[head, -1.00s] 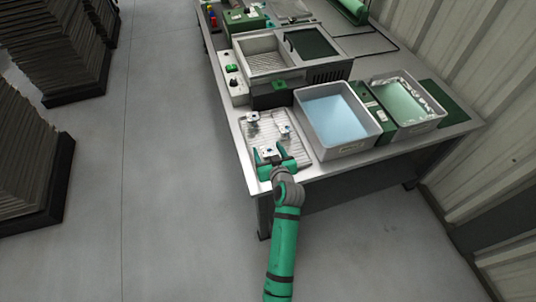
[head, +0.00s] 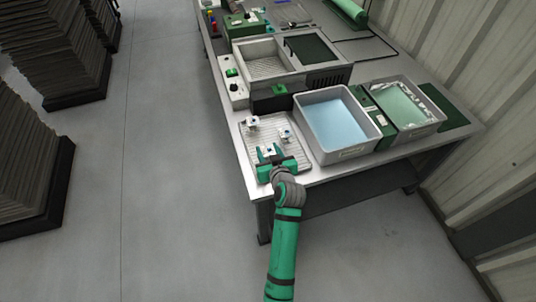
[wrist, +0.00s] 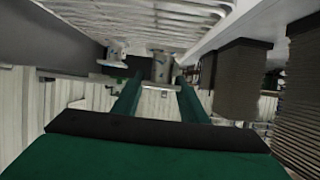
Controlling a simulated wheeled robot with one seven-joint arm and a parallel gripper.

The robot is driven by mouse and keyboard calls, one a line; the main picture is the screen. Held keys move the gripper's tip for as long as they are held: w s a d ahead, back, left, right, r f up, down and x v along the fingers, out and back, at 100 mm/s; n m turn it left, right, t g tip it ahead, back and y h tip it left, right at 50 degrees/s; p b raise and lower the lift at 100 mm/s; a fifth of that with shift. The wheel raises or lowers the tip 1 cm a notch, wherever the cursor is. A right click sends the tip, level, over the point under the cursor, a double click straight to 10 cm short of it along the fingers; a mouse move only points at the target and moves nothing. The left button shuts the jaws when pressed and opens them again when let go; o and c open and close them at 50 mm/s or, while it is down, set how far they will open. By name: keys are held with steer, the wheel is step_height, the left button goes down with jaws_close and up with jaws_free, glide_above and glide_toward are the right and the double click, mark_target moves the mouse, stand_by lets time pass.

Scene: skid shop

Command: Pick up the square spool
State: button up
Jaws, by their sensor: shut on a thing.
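The square spool (head: 268,151) is a small white piece with a dark blue centre, at the near end of the ribbed tray (head: 302,156). My gripper (head: 270,156) is shut on it from the near side of the table. In the wrist view the spool (wrist: 160,68) shows between the tips of my two green fingers (wrist: 158,88), close to the tray's ribbed surface. I cannot tell whether it touches the tray. Two similar small white pieces stand farther back on the tray, one at the left (head: 252,122) and one at the right (head: 285,133).
A grey basin of blue liquid (head: 376,152) stands right of the tray, with a second basin of greenish liquid (head: 440,113) beyond it. A sink unit (head: 240,50) is behind the tray. Floor left of the table is clear up to the dark stacks (head: 68,165).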

mark_target(264, 150)
steer(key=s+a+r, duration=0.3)
steer(key=s+r, duration=0.7)
steer(key=s, duration=0.3)
steer(key=shift+s+a+r, duration=0.15)
steer(key=shift+s, duration=0.15)
